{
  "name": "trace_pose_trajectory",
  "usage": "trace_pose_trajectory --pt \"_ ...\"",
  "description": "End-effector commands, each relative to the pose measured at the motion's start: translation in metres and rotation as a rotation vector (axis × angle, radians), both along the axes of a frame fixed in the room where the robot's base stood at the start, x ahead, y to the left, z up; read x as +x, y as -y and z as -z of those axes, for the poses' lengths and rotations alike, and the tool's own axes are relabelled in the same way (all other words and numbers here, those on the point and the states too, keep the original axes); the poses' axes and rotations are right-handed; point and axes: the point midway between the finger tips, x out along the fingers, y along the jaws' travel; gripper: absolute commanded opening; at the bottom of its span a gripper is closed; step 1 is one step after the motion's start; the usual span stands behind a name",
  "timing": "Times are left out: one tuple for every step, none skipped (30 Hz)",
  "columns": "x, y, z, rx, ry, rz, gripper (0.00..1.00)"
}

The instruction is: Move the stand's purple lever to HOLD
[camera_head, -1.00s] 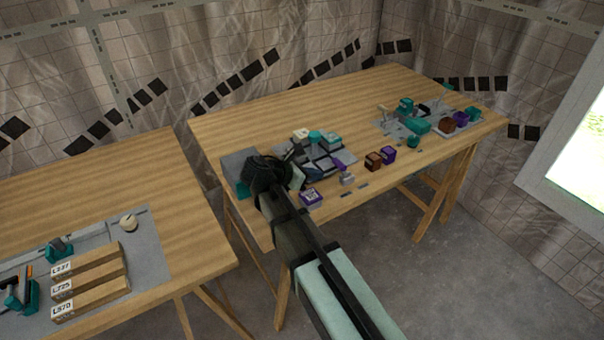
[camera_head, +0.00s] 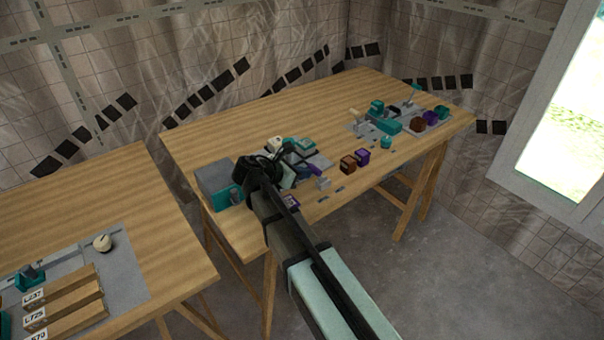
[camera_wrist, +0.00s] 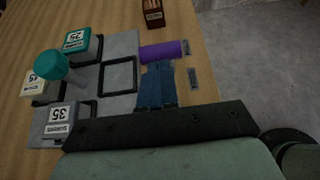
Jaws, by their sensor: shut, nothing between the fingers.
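The purple lever (camera_head: 313,169) shows as a short purple bar (camera_wrist: 163,51) at the edge of the grey stand plate (camera_wrist: 122,47). My gripper (camera_head: 289,180) is over the near part of the stand and hides some of it in the head view. In the wrist view its blue-grey fingers (camera_wrist: 157,68) are together and empty, with their tips at or just beside the purple bar. I cannot tell whether they touch it. Two small grey labels (camera_wrist: 193,78) lie beside the bar; their words are unreadable, so I cannot tell the lever's setting.
The wrist view shows numbered blocks (camera_wrist: 61,118), a teal knob (camera_wrist: 51,65) and a black square frame (camera_wrist: 118,76). A brown block (camera_head: 348,164) and a purple block (camera_head: 362,157) stand right of the stand. A grey and teal box (camera_head: 216,184) stands left.

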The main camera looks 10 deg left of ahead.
Motion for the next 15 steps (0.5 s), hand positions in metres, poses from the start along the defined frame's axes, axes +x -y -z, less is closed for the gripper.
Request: trace_pose_trajectory --pt "0.001 0.0009 -0.0013 0.009 -0.007 0.001 0.0" --pt "0.0016 0.0015 -0.0021 0.014 -0.013 0.002 0.0" --pt "0.0023 0.0023 -0.0028 0.021 -0.019 0.002 0.0" --pt "0.0025 0.0027 -0.0031 0.026 -0.024 0.002 0.0" --pt "0.0026 0.0028 -0.0032 0.028 -0.027 0.002 0.0" --pt "0.0029 0.003 -0.0034 0.031 -0.031 0.001 0.0" --pt "0.0031 0.0033 -0.0039 0.033 -0.033 0.001 0.0" --pt "0.0034 0.0035 -0.0043 0.036 -0.036 0.001 0.0" --pt "0.0038 0.0039 -0.0049 0.04 -0.039 0.001 0.0" --pt "0.004 0.0041 -0.0053 0.043 -0.043 0.001 0.0" --pt "0.0042 0.0043 -0.0056 0.048 -0.046 0.002 0.0" --pt "0.0046 0.0046 -0.0062 0.052 -0.051 0.002 0.0" --pt "0.0051 0.0049 -0.0067 0.055 -0.054 0.002 0.0" --pt "0.0053 0.0052 -0.0072 0.059 -0.057 0.002 0.0" --pt "0.0058 0.0056 -0.0078 0.064 -0.063 0.002 0.0"
